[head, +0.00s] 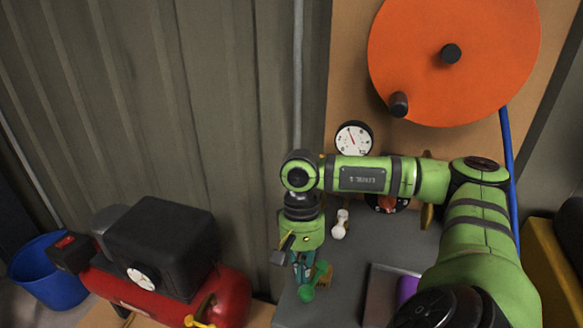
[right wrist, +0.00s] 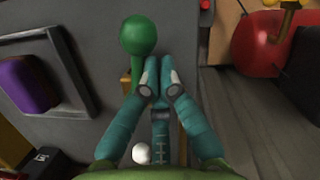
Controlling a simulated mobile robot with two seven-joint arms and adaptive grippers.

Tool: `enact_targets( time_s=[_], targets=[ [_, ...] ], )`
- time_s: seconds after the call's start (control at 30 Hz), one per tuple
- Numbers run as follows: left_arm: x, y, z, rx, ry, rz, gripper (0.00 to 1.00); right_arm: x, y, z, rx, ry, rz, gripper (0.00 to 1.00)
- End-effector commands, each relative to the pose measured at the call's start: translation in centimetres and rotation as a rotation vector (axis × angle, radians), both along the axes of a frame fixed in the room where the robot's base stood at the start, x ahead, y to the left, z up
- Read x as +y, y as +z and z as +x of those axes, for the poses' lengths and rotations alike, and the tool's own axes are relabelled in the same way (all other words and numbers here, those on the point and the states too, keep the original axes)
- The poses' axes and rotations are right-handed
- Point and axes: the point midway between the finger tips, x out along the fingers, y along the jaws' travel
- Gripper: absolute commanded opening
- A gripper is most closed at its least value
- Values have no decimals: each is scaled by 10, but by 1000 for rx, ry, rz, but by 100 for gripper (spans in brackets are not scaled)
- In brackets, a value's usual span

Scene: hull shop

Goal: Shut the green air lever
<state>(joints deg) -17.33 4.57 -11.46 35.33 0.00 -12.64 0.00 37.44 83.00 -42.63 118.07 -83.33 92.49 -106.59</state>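The green air lever (head: 307,293) has a round knob and sits at the front left of the grey bench, by a small brass fitting (head: 323,273). In the right wrist view the lever (right wrist: 138,38) stands just left of my fingertips, its arm running down beside them. My right gripper (head: 301,272) points down at the lever. In the right wrist view its teal fingers (right wrist: 158,67) come together with nothing seen between them. Whether a finger touches the lever I cannot tell. My left gripper is not in view.
A red compressor (head: 226,299) stands left of the bench, with a blue bucket (head: 47,272) farther left. A gauge (head: 353,138), a large orange wheel (head: 455,55) and a white knob (head: 340,224) are behind. A tray with a purple block (head: 408,288) lies right.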

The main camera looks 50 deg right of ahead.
Motion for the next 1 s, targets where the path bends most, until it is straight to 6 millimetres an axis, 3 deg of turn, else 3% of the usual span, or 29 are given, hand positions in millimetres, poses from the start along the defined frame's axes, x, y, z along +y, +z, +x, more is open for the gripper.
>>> enact_targets(
  time_s=[0.5, 0.8, 1.0],
  targets=[
    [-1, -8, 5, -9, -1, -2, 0, -19, 0, 0, -3, -9, -12, 0],
    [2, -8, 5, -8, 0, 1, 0, -21, 3, 1, -5, -12, -14, 0],
    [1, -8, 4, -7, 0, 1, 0, -20, 17, 6, -10, -11, -7, 0]
  ],
)
